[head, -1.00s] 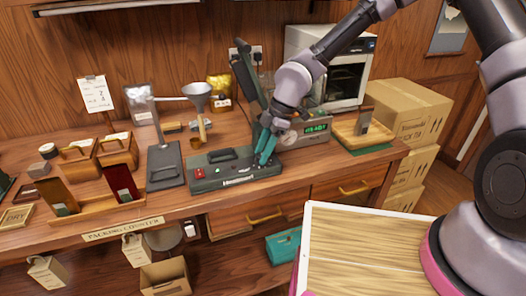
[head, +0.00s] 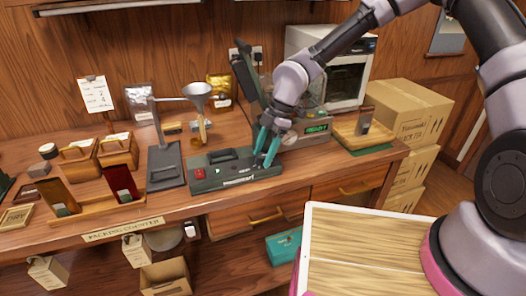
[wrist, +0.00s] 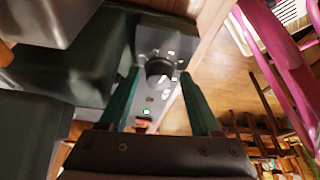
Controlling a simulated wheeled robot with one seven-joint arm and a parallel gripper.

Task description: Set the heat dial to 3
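The heat dial (wrist: 158,67) is a dark round knob on the grey front panel of the sealer, with pale marks around it in the wrist view. Its setting is too blurred to read. The dark green sealer (head: 205,186) stands on the counter with its long arm raised, a red switch and a lit green lamp on its front. My gripper (head: 264,163) is over the right end of the sealer, teal fingers pointing down. In the wrist view my gripper (wrist: 159,76) is open, one finger on each side of the dial. Contact with the dial cannot be told.
A funnel stand (head: 166,168) is left of the sealer. A wooden board (head: 352,133) lies at the right. A note clipboard (head: 95,94) stands at the back left.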

